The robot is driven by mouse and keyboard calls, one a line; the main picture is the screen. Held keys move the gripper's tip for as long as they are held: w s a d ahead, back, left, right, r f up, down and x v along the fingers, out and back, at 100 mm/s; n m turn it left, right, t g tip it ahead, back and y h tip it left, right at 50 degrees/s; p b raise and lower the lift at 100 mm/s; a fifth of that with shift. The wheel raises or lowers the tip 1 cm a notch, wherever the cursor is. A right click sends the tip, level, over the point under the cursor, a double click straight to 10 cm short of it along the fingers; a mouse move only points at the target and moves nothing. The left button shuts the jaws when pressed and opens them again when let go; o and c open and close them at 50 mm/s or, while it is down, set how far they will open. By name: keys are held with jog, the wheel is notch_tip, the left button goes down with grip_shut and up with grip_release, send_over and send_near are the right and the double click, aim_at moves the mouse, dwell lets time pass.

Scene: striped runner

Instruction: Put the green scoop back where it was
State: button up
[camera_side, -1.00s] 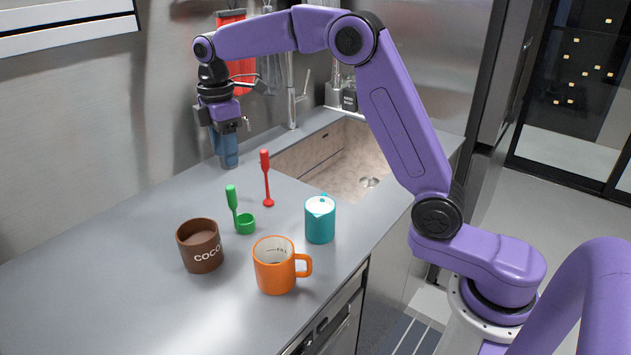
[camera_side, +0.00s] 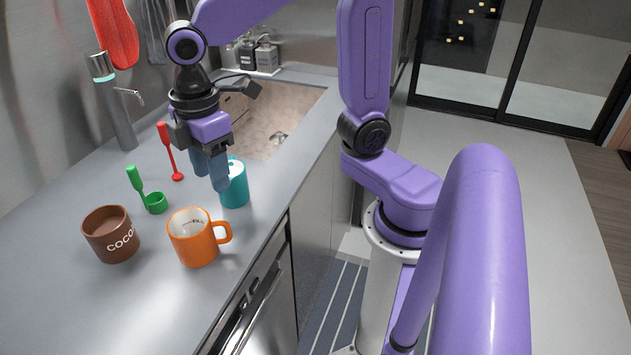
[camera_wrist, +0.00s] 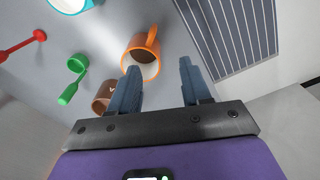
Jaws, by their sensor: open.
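The green scoop (camera_side: 154,203) stands on the grey counter, its bowl down and its handle leaning up to the left. It also shows at the left of the wrist view (camera_wrist: 76,66). My gripper (camera_side: 211,178) is open and empty, fingers pointing down, to the right of the scoop. In the wrist view the orange mug (camera_wrist: 143,50) lies just left of the gap between my fingers (camera_wrist: 157,82).
A brown cocoa mug (camera_side: 110,234), the orange mug (camera_side: 194,240) and a red long-handled utensil (camera_side: 170,156) stand around the scoop. The sink (camera_side: 275,112) is behind. The counter's front left is clear. A striped runner (camera_side: 330,300) lies on the floor.

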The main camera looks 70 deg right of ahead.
jog(key=s+d+f, duration=0.2)
jog(key=s+d, duration=0.1)
jog(key=s, duration=0.4)
jog(key=s+d+f, duration=0.2)
jog(key=s+d, duration=0.2)
jog(key=s, duration=0.4)
jog(key=shift+s+d+f+m, duration=0.15)
jog(key=shift+s+f+m, duration=0.1)
jog(key=shift+m, duration=0.15)
